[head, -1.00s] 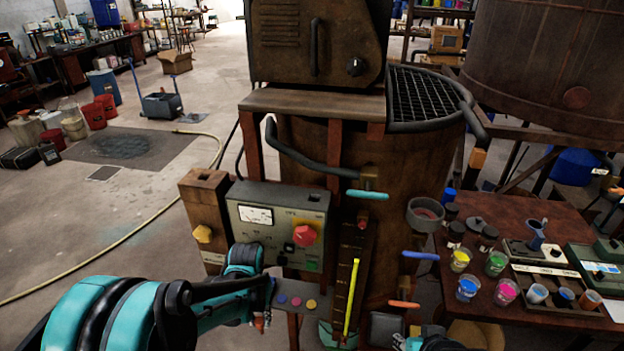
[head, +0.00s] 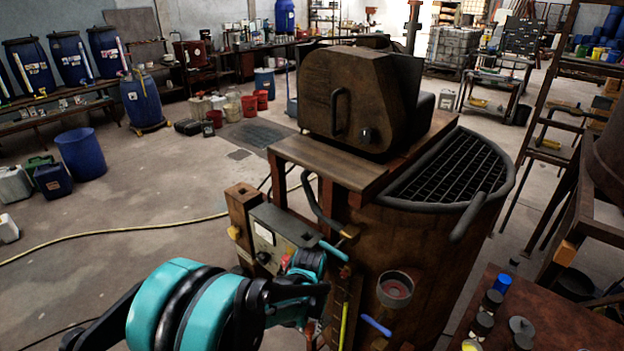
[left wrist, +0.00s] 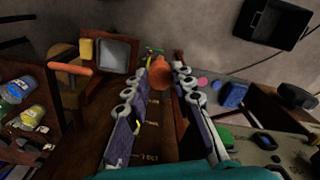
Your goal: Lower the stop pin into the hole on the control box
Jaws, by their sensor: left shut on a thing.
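The control box (head: 268,240) is grey, with a meter and a red knob (head: 285,262), and stands in front of the rusty vat. My left arm covers its lower right part. My left gripper's fingers are hidden in the head view; in the left wrist view my left gripper (left wrist: 166,64) is closed on a rounded orange-red thing (left wrist: 160,75), which I take for the stop pin. Its shaft cannot be made out. The control box (left wrist: 268,160) lies at the lower right there, apart from the fingertips. I cannot make out the hole. My right gripper is out of view.
The rusty vat (head: 430,260) with its grating (head: 460,170) stands right of the control box. A wooden post (head: 242,215) is at the box's left. A grey cup (head: 395,290) and a blue handle (head: 377,326) stick out beside my arm.

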